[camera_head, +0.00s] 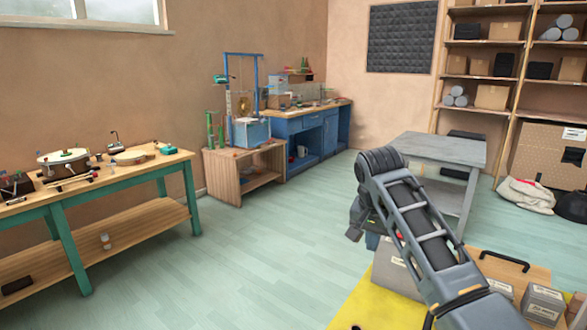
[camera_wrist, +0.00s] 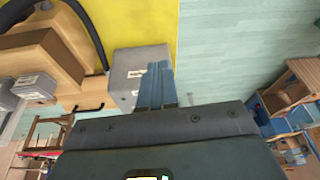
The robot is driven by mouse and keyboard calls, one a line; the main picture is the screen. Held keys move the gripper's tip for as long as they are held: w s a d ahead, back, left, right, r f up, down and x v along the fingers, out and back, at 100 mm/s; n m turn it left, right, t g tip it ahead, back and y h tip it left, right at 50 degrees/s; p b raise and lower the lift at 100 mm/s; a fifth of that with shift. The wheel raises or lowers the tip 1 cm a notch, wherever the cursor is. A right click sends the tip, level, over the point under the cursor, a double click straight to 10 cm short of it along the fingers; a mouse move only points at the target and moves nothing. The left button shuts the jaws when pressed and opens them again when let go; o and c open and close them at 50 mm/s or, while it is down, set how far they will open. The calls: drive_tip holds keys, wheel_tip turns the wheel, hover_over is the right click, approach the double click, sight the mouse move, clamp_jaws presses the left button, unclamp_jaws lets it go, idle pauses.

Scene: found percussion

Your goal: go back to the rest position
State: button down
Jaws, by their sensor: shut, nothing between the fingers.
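My gripper (camera_wrist: 157,84) shows in the wrist view with its two blue fingers together and nothing between them. In the head view, my grey arm rises from the lower right and bends over at the elbow. A small blue part of my gripper (camera_head: 372,242) shows below the arm, mostly hidden by it. The fingertips overlap a grey labelled box (camera_wrist: 128,70) in the wrist view; I cannot tell how far above or beside it they are. The grey box (camera_head: 392,272) also shows partly behind my arm in the head view.
A yellow mat (camera_head: 365,308) lies under the boxes. A wooden crate (camera_head: 525,272) with a black handle and smaller grey boxes (camera_head: 541,302) stand right of my arm. A grey table (camera_head: 440,150) stands behind it. A green-legged workbench (camera_head: 120,183) is at left. The middle floor is clear.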

drive_tip(key=s+a+f+t+y, duration=0.1)
drive_tip(key=s+f, duration=0.2)
drive_tip(key=f, duration=0.3)
drive_tip(key=s+a+f+n+t, duration=0.1)
drive_tip(key=s+a+f, duration=0.1)
drive_tip(key=s+f, duration=0.2)
drive_tip(key=s+a+f+n+y, duration=0.1)
drive_tip(key=s+f, duration=0.3)
drive_tip(key=f, duration=0.4)
drive_tip(key=shift+s+a+f+t+y, duration=0.25)
drive_tip(key=shift+a+f+t+y, duration=0.05)
drive_tip(key=shift+a+f+t, duration=0.1)
drive_tip(key=s+d+f+n+t, duration=0.1)
drive_tip(key=s+f+t, duration=0.1)
drive_tip(key=s, duration=1.1)
drive_tip(key=s+d+f+t, duration=0.1)
drive_tip(key=s+f+t, duration=0.15)
drive_tip(key=s, duration=1.05)
drive_tip(key=s+d+r+n+t, duration=0.1)
drive_tip(key=s+d+r+t, duration=0.1)
drive_tip(key=s+r, duration=0.8)
drive_tip(key=s+d+r+n+t+h, duration=0.1)
drive_tip(key=s+d+r, duration=0.3)
drive_tip(key=s+r, duration=0.7)
drive_tip(key=shift+s+d+n+t, duration=0.25)
drive_tip(key=shift+s+n+t, duration=0.25)
drive_tip(key=shift+t, duration=0.25)
